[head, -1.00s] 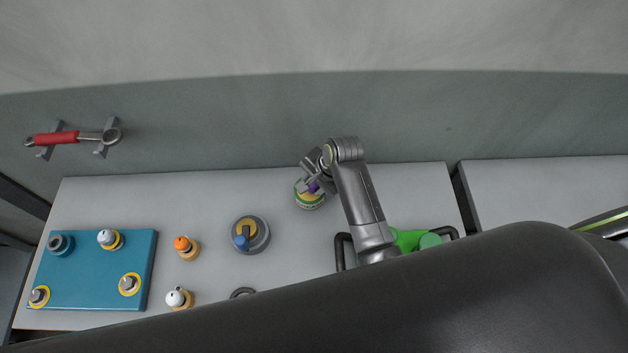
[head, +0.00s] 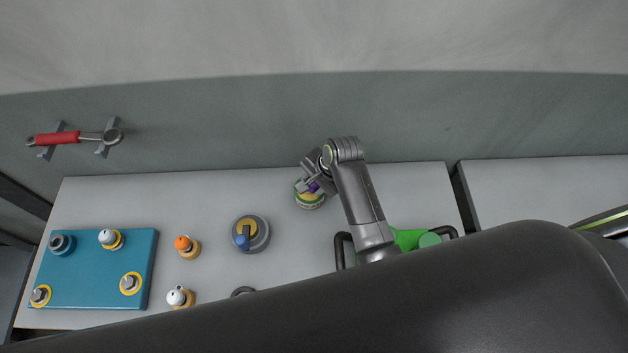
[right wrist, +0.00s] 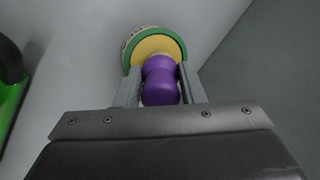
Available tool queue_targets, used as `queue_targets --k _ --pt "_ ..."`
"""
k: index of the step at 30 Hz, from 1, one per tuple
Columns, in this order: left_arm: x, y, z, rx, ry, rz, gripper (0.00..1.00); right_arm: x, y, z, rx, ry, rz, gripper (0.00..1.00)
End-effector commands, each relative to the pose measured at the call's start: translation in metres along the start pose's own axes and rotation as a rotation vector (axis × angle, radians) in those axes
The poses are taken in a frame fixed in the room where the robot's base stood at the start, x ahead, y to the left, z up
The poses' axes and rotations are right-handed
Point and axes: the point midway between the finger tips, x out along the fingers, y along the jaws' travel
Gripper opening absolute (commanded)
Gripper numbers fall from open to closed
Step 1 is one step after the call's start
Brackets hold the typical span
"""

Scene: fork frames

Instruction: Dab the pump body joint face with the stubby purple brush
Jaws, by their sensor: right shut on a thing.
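My right gripper (head: 313,180) is shut on the stubby purple brush (right wrist: 160,80), whose handle sits between the two fingers in the right wrist view. The brush points at a round tin (head: 310,201) with a green rim and yellow top. The tin also shows in the right wrist view (right wrist: 178,38). The brush's tip is hidden, so I cannot tell whether it touches the yellow. A round grey part (head: 262,237) with a yellow face and a blue knob stands left of the tin; I cannot tell whether it is the pump body. My left gripper is not in view.
A blue plate (head: 85,287) with several fittings lies at the left. An orange-topped piece (head: 183,244) and a white-topped piece (head: 176,297) stand beside it. A green object (head: 410,238) is right of my arm. A red-handled wrench (head: 56,138) hangs behind. My dark arm link hides the front.

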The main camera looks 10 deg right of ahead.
Motion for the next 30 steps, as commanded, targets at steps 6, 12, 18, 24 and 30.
queue_targets --k 6,12,18,24,30 --pt "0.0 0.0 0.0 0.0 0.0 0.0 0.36 0.001 0.002 0.0 0.001 -0.002 0.004 0.13" --pt "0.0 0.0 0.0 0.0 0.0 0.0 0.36 0.002 0.002 0.0 0.001 -0.002 0.005 0.13" --pt "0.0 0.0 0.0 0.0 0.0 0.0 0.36 0.0 0.002 0.001 0.001 -0.002 0.005 0.13" --pt "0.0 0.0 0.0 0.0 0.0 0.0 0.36 -0.014 -0.004 0.001 0.0 -0.001 0.002 0.13" --pt "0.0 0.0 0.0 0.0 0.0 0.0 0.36 -0.029 -0.01 0.003 0.0 0.0 0.001 0.13"
